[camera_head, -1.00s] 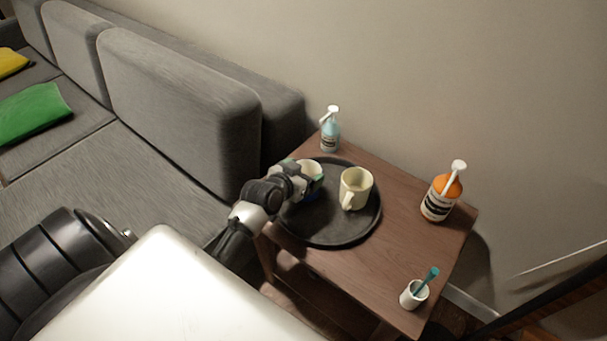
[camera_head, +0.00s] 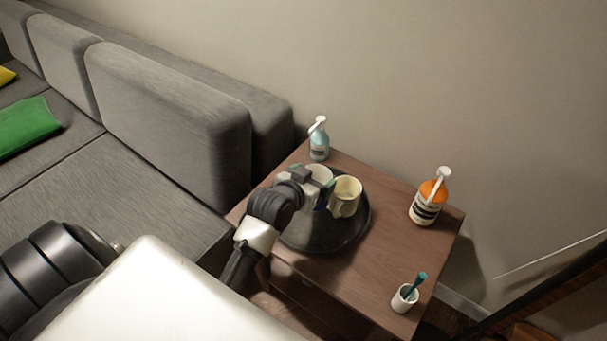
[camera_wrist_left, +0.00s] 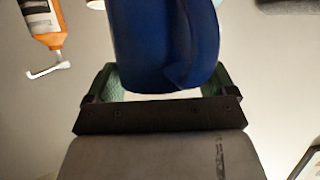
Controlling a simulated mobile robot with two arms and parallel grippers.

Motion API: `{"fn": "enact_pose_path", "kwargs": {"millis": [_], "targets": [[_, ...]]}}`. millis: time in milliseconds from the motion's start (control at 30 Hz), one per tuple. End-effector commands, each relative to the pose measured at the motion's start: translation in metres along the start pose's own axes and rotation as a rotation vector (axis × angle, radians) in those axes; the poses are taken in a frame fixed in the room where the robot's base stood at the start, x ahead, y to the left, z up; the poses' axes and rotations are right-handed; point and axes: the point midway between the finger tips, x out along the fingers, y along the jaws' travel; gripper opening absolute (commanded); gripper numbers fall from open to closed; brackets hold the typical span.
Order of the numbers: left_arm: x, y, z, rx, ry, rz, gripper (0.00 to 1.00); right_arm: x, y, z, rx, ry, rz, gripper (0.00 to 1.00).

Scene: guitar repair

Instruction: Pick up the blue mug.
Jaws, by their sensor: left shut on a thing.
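The blue mug (camera_wrist_left: 165,45) fills the top middle of the left wrist view, between the green-padded fingers of my left gripper (camera_wrist_left: 165,88). In the head view the mug's pale inside (camera_head: 319,172) shows behind my left gripper (camera_head: 316,188), over the far part of the round black tray (camera_head: 315,238). The gripper is shut on the mug and hides most of its body. The mug looks raised, but I cannot tell how far its base is from the tray. My right gripper is not in view.
A cream mug (camera_head: 346,196) stands on the tray, close to the right of my gripper. The wooden side table (camera_head: 355,285) also holds a clear-blue pump bottle (camera_head: 319,140), an orange pump bottle (camera_head: 427,203) and a white cup (camera_head: 404,298). A grey sofa (camera_head: 165,110) is at left.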

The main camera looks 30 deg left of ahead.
Motion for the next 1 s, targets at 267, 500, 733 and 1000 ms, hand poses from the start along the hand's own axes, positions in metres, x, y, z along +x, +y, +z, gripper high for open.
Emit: {"fn": "enact_pose_path", "kwargs": {"millis": [267, 500, 733, 1000], "targets": [[-0.013, 0.024, -0.013, -0.001, 0.005, 0.0, 0.27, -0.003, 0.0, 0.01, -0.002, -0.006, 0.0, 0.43], [-0.019, 0.037, -0.019, 0.0, 0.004, 0.001, 0.27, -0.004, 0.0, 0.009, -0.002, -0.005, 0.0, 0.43], [-0.022, 0.043, -0.022, 0.0, 0.004, 0.0, 0.27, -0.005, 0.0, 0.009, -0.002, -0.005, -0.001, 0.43], [-0.023, 0.045, -0.023, 0.0, 0.004, 0.0, 0.27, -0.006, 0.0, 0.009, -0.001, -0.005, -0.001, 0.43]]}}
